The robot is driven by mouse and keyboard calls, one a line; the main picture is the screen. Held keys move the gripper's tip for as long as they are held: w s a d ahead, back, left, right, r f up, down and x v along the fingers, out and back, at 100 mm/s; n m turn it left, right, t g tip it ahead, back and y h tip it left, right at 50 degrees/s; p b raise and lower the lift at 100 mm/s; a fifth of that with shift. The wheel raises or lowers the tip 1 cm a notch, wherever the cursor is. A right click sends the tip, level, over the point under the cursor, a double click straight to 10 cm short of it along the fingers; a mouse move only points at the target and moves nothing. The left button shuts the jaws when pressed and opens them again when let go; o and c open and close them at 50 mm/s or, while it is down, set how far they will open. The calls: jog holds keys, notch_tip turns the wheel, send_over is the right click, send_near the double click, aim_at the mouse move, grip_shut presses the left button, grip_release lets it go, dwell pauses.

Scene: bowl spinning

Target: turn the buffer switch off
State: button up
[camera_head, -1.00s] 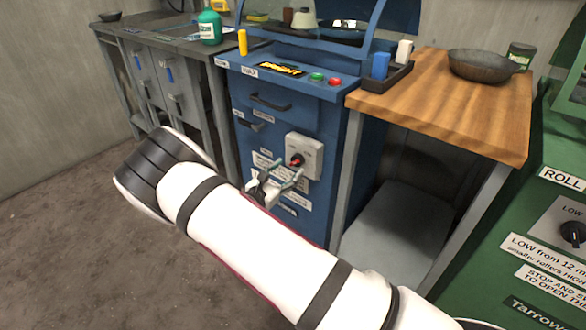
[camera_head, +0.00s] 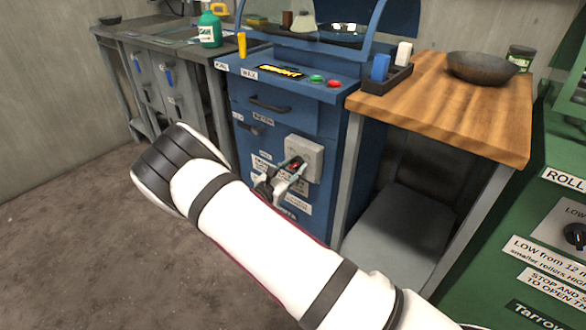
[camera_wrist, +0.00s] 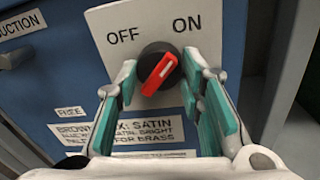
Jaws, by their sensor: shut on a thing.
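The buffer switch is a round black knob with a red bar handle (camera_wrist: 157,75) on a grey plate (camera_wrist: 112,22). The plate is marked OFF at left and ON at right. The bar is tilted, its white-marked upper end leaning right toward ON. My gripper (camera_wrist: 161,80) is shut on the knob, with one teal-padded finger at its left and one at its right. In the head view my gripper (camera_head: 293,169) is at the switch box (camera_head: 311,151) on the blue cabinet's front, and the fingers partly cover the knob.
The blue cabinet (camera_head: 290,118) has drawer handles and labels around the switch. A wooden-topped table (camera_head: 440,105) with a bowl (camera_head: 481,68) stands at right, and a green machine (camera_head: 480,265) at far right. A grey bench (camera_head: 125,36) is at left. Bare floor (camera_head: 75,230) lies at left.

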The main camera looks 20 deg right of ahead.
jog(key=shift+n, duration=0.3)
jog(key=n+p, duration=0.3)
jog(key=shift+s+r+n, duration=0.1)
jog(key=shift+r+n, duration=0.05)
jog(key=shift+n, duration=0.15)
jog(key=n+p, duration=0.1)
jog(key=n, duration=0.3)
jog(key=shift+g+p, duration=0.3)
jog(key=n, duration=0.4)
jog(key=shift+n+p, duration=0.3)
jog(key=shift+p, duration=0.1)
jog(key=shift+n+g, duration=0.4)
jog(key=shift+n, duration=1.7)
jog(key=shift+r, duration=0.1)
jog(key=o, duration=1.2)
jog(key=shift+c, duration=0.2)
